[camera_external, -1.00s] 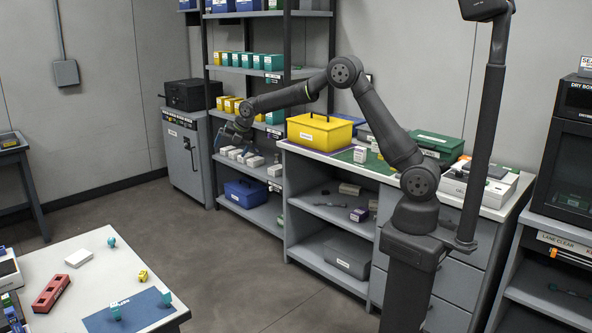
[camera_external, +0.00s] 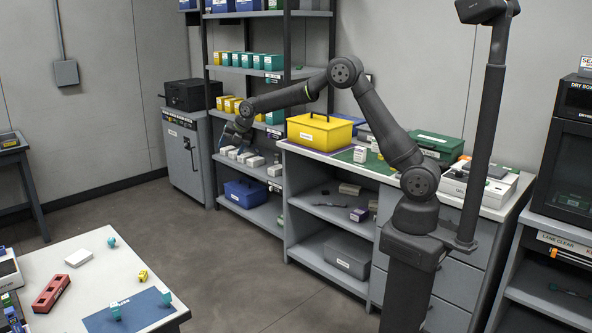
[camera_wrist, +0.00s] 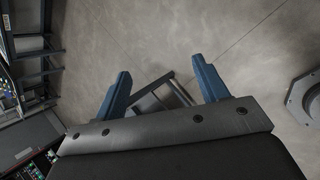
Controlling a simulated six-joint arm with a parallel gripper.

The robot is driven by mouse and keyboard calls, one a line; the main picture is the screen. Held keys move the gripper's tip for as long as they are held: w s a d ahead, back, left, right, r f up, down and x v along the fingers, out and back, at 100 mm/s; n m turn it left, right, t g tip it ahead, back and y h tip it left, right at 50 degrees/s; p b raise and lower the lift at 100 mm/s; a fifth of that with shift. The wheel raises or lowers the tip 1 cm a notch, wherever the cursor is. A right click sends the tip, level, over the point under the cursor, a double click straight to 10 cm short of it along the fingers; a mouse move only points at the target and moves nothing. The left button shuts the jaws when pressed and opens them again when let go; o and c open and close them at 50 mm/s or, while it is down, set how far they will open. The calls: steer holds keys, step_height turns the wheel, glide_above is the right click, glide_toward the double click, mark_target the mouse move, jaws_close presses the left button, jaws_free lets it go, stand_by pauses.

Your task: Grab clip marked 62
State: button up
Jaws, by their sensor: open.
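My gripper (camera_external: 236,137) hangs at the end of the outstretched arm, in front of the shelving unit, near the shelf with small white boxes. My gripper is far from these clips.
The table (camera_external: 190,268) also bears a red holder (camera_external: 51,293), a white box (camera_external: 79,257) and a small yellow item (camera_external: 143,275). A workbench with a yellow case (camera_external: 320,132) stands beside the shelving. Open floor lies between table and shelves.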

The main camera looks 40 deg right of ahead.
steer(key=shift+c, duration=0.7)
steer(key=d+m+h, duration=0.2)
steer(key=d, duration=1.1)
steer(key=m+g+h, duration=0.4)
steer(key=m+g, duration=0.3)
steer(key=m, duration=0.3)
glide_above(381, 157)
steer(key=a, duration=0.1)
steer(key=f, duration=0.7)
steer(key=shift+w+f, duration=0.1)
steer(key=shift+w, duration=0.15)
steer(key=shift+a+x, duration=0.2)
steer(key=shift+x, duration=1.15)
steer(key=shift+a+x, duration=0.2)
steer(key=shift+x, duration=1.15)
steer(key=shift+w+f, duration=0.1)
steer(key=c, duration=1)
